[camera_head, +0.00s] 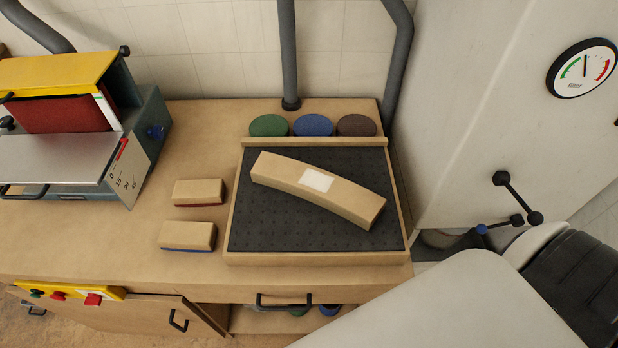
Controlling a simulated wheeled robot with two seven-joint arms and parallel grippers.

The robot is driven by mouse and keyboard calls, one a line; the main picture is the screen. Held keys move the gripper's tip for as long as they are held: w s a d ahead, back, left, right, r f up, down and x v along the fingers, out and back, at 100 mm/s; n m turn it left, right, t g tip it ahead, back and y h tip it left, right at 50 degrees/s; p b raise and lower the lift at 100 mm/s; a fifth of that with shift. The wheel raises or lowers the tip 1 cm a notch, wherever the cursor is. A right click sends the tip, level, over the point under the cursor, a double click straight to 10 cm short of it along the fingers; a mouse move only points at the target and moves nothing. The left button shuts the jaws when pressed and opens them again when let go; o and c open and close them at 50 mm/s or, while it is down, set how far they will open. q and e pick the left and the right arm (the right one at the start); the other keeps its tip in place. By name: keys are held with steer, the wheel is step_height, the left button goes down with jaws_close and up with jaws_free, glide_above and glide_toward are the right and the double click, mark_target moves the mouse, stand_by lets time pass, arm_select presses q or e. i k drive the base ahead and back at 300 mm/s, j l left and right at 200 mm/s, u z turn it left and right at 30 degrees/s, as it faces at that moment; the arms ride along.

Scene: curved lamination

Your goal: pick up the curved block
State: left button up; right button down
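The curved block (347,200) is a light wooden arc with a pale white patch on its top. It lies on the dark perforated mat of a wood-framed tray (318,259), running from upper left to lower right. Its right end is close to the tray's right side. Nothing is holding it. Neither of my grippers shows in the head view. A large pale arm part of mine comes in at the lower right, but its gripper is not visible.
Two small wooden sanding blocks (198,192) (187,236) lie left of the tray. Round green (269,125), blue (312,125) and brown (356,125) discs stand behind it. A sanding machine (130,150) is at the left. Grey pipes (289,50) rise behind; a white cabinet (480,110) stands right.

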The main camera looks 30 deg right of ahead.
mark_target(207, 192)
steer(key=j, duration=0.95)
steer(key=k+j+u, duration=0.1)
steer(key=j, duration=0.8)
